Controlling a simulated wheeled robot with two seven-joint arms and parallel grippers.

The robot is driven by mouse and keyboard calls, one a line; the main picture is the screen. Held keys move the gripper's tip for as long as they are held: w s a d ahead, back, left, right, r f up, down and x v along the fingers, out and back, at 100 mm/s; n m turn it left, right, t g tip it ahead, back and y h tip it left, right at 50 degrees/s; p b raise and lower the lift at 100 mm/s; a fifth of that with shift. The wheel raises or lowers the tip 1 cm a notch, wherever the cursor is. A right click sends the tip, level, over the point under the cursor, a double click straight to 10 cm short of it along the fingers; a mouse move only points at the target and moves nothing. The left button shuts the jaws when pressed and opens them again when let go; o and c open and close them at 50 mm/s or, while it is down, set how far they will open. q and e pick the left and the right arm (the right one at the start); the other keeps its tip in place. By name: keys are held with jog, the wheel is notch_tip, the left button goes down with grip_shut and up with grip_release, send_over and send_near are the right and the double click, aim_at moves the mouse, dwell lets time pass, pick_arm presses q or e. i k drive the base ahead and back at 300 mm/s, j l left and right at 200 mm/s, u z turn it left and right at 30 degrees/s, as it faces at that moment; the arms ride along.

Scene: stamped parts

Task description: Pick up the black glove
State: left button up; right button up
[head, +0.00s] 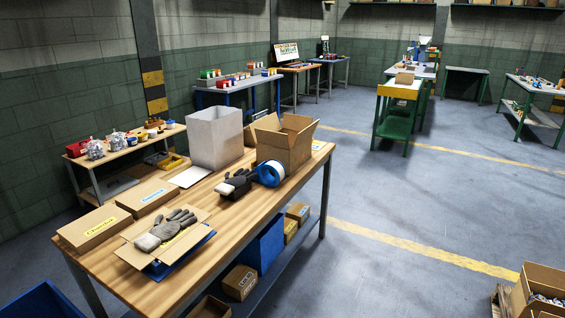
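A black glove (236,184), dark with a paler grey part, lies on the wooden table (216,216), just left of a roll with blue sides (271,173). A grey glove (165,231) lies nearer, on an opened flat cardboard box (139,258) at the table's near left part. Neither of my grippers shows in the head view.
A grey-white bin (214,137) and an open cardboard box (284,145) stand behind the black glove. Two flat labelled boxes (94,227) (147,197) lie along the table's left edge. Bare tabletop lies in front of the black glove. Open floor (400,205) is to the right.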

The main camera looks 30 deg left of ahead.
aim_at(241, 175)
jog(key=i+l+u, duration=0.1)
jog(key=i+u, duration=0.2)
jog(key=i, duration=0.25)
jog(key=i+l+u, duration=0.25)
jog(key=i, duration=0.3)
jog(key=i+l+u, duration=0.3)
jog(key=i, duration=0.2)
